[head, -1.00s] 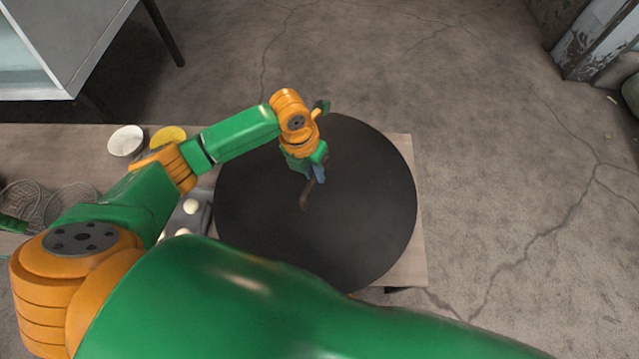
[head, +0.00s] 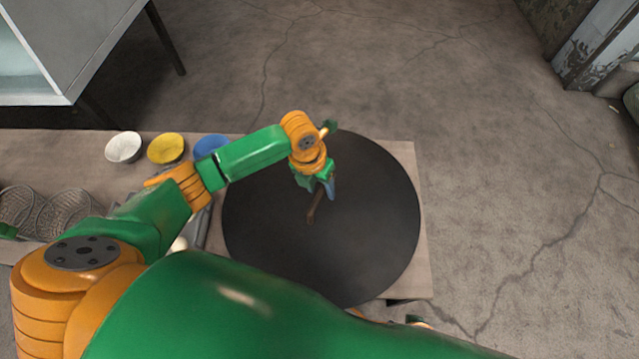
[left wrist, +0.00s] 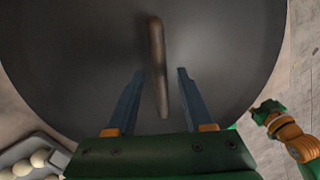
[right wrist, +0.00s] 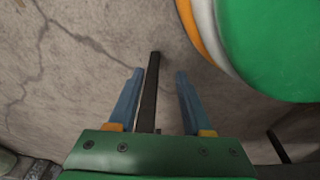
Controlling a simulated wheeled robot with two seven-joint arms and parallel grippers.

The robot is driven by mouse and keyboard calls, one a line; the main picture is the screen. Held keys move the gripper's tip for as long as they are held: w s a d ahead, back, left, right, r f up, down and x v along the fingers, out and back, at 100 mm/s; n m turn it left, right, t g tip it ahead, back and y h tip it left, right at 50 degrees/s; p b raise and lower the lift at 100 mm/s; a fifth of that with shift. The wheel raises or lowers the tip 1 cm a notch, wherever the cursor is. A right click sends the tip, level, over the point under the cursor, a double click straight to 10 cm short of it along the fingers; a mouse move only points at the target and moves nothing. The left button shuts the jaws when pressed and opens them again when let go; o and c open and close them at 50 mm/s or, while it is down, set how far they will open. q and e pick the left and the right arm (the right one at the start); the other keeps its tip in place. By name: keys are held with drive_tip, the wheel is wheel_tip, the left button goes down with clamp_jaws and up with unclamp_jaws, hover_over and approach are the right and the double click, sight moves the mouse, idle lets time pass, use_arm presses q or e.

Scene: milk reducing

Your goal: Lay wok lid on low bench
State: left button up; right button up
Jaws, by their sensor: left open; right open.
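The wok lid is a large dark round disc (head: 370,230) with a brown bar handle (head: 311,209). It appears to lie over the right end of the low bench (head: 415,270). My left gripper (head: 322,192) is over the lid at its handle. In the left wrist view the handle (left wrist: 158,65) stands between the open, apart fingers (left wrist: 160,73) of that gripper, with gaps on both sides. My right gripper (right wrist: 159,72) is open over cracked floor. A thin dark bar (right wrist: 150,95) shows between its fingers; I cannot tell what it is.
White (head: 123,147), yellow (head: 166,148) and blue (head: 210,145) bowls stand at the bench's back. Wire baskets (head: 65,212) stand at its left. A tray of pale egg-like balls (left wrist: 38,158) is beside the lid. A grey cabinet (head: 75,40) stands behind. Floor at right is clear.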

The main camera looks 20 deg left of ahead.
use_arm(q)
wheel_tip(320, 180, up, 12)
drive_tip(key=a+p, duration=0.1)
drive_tip(key=p, duration=0.3)
drive_tip(key=shift+s+a+p, duration=0.35)
drive_tip(key=shift+s, duration=0.1)
use_arm(e)
drive_tip(key=s+d, duration=0.3)
drive_tip(key=s, duration=0.1)
drive_tip(key=shift+d+r, duration=0.25)
drive_tip(key=shift+r, duration=0.05)
use_arm(q)
drive_tip(key=shift+f, duration=0.15)
use_arm(e)
drive_tip(key=shift+s, duration=0.1)
